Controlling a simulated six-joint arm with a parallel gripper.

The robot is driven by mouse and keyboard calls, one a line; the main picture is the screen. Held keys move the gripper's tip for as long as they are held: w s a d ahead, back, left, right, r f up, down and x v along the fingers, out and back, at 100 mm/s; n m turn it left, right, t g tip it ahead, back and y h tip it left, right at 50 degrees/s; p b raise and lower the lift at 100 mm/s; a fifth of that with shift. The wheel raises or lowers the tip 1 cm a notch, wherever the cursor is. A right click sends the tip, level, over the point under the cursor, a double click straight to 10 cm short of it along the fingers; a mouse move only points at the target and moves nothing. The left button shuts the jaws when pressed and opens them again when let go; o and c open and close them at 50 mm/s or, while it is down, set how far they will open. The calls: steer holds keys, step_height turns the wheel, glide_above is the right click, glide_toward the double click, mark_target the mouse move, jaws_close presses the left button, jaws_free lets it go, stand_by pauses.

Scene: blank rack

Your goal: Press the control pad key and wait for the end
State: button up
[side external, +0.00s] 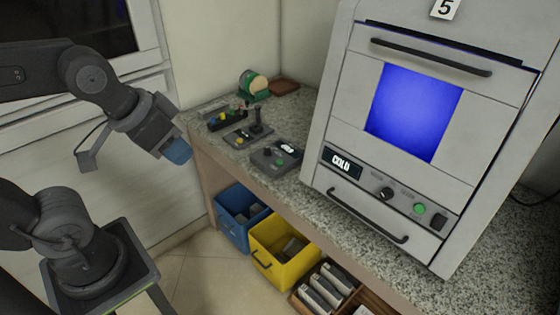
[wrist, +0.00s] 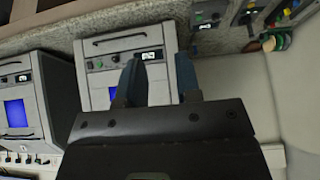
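A grey control pad (side external: 276,156) lies on the speckled counter, left of the large grey machine (side external: 325,125). It carries a small lit display and a few keys, too small to read. In the wrist view the pad (wrist: 207,14) is at the top, with a green spot on it. The machine has a blue-lit window (side external: 413,111) and a display reading COLD (side external: 341,162). My gripper (side external: 178,152) hangs off the counter's left side, apart from the pad. In the wrist view its two dark blue fingers stand apart with nothing held between them (wrist: 158,78).
A joystick box (side external: 248,136), a box with coloured buttons (side external: 227,119) and a green round holder (side external: 253,84) stand behind the pad. A blue bin (side external: 232,222) and a yellow bin (side external: 272,265) sit below the counter. Another blue-windowed machine (wrist: 38,90) shows at left in the wrist view.

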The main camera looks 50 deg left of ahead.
jaws_close()
stand_by(1.3)
